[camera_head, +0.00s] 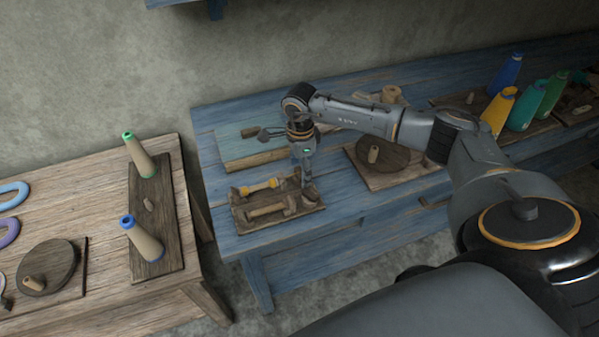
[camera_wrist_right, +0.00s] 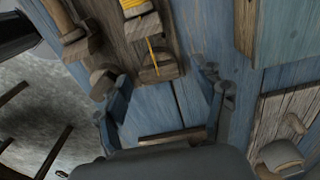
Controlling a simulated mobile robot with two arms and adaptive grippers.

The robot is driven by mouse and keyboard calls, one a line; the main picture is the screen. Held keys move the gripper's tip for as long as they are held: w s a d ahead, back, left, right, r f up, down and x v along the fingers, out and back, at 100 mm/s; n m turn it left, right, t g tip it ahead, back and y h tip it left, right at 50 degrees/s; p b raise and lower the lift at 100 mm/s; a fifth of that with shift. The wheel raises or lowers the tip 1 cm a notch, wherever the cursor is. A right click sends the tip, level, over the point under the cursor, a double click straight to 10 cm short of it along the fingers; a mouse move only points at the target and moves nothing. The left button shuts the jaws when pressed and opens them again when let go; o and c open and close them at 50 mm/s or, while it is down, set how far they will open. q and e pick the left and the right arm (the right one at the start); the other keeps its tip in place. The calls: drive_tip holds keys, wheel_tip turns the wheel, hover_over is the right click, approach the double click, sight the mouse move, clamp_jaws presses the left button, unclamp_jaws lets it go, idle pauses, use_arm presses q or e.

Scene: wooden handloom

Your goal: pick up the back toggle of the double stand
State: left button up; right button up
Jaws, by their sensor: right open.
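The double stand (camera_head: 237,213) is a brown wooden base with end blocks on the blue bench. Its back toggle (camera_head: 259,187) lies across the blocks and has yellow thread wound on it. In the right wrist view the yellow-wound back toggle (camera_wrist_right: 137,8) is cut off by the top edge. The front toggle (camera_head: 266,210) is plain wood and lies parallel, nearer the bench's front edge. My right gripper (camera_head: 309,192) points down at the stand's right end, open, with nothing seen between its fingers (camera_wrist_right: 166,78). It covers part of that end. My left gripper is out of view.
A pale green board (camera_head: 235,150) lies behind the stand. A round wooden disc (camera_head: 384,160) with a peg sits on a board to the right. Several coloured cones stand farther right. A wooden table (camera_head: 105,185) with cones stands left, across a gap.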

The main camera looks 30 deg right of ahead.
drive_tip(key=shift+c, duration=0.4)
drive_tip(key=c, duration=0.8)
drive_tip(key=shift+o, duration=0.2)
drive_tip(key=shift+r, duration=0.1)
